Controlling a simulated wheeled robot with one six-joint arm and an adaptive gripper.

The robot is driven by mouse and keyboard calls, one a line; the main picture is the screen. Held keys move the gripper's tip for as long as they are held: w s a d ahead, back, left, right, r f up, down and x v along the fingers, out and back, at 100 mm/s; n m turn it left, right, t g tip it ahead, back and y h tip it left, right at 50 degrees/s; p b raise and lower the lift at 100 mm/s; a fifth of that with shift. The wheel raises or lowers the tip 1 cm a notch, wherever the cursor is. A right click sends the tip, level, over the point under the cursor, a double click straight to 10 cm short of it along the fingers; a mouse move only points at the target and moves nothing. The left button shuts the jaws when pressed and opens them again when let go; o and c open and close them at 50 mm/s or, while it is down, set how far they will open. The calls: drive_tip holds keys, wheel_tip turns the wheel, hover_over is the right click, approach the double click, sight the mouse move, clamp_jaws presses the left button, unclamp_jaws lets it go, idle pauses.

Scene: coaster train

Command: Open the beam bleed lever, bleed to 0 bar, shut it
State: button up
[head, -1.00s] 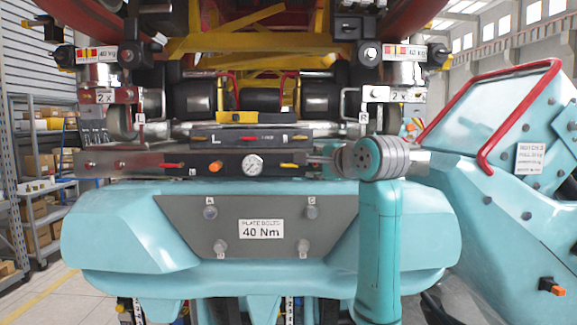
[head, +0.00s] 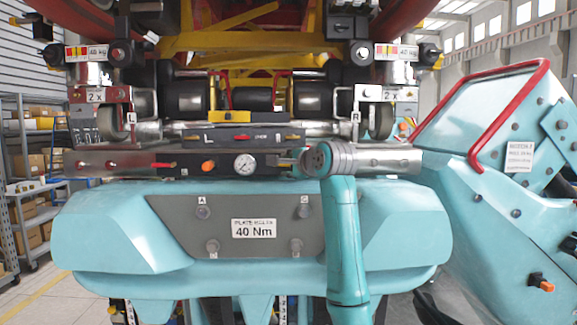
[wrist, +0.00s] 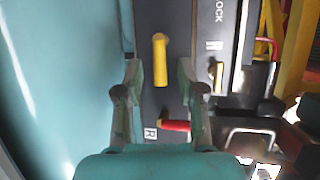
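A yellow lever (head: 287,162) sits on the dark panel of the grey beam (head: 90,163), just right of the round pressure gauge (head: 245,165). In the wrist view the yellow lever (wrist: 160,60) stands out ahead, between the lines of my two fingers. My gripper (wrist: 161,75) is open, with one finger on each side and nothing held; contact cannot be told. A red lever (wrist: 175,125) marked R lies nearer, beside the right finger. At the panel's left are another red lever (head: 163,165) and an orange knob (head: 208,166). The gauge needle is too small to read.
Above the beam is a second panel with yellow L and R levers and a red lock lever (head: 240,138). A teal body with a "40 Nm" plate (head: 254,229) is below. A teal side piece with a red rail (head: 510,110) stands at the right.

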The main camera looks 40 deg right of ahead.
clamp_jaws()
drive_tip(key=shift+n+g, duration=0.3)
drive_tip(key=shift+a+r+n+g+h, duration=0.15)
drive_tip(key=shift+r+n+g+h, duration=0.25)
drive_tip(key=shift+n, duration=0.5)
drive_tip(key=shift+w+a+r+n+g+h, duration=0.15)
drive_tip(key=shift+r+n+g+h, duration=0.15)
drive_tip(key=shift+n, duration=0.3)
drive_tip(key=shift+w+a+r+n+g+h, duration=0.1)
drive_tip(key=shift+r+n+g+h, duration=0.1)
drive_tip(key=shift+r+n+g, duration=0.3)
drive_tip(key=n, duration=0.1)
drive_tip(key=n+g+h, duration=0.1)
drive_tip(key=a+n+h, duration=0.1)
drive_tip(key=shift+w+a+r+n+g, duration=0.1)
drive_tip(key=shift+w+r+n+g, duration=0.25)
drive_tip(key=shift+w+n+g, duration=0.05)
drive_tip(key=n+h, duration=0.1)
drive_tip(key=w+a+n+g+h, duration=0.1)
drive_tip(key=n, duration=0.1)
drive_tip(key=shift+a+r+n+g+h, duration=0.1)
drive_tip(key=shift+a+n+g+h, duration=0.1)
drive_tip(key=shift+n+g+h, duration=0.1)
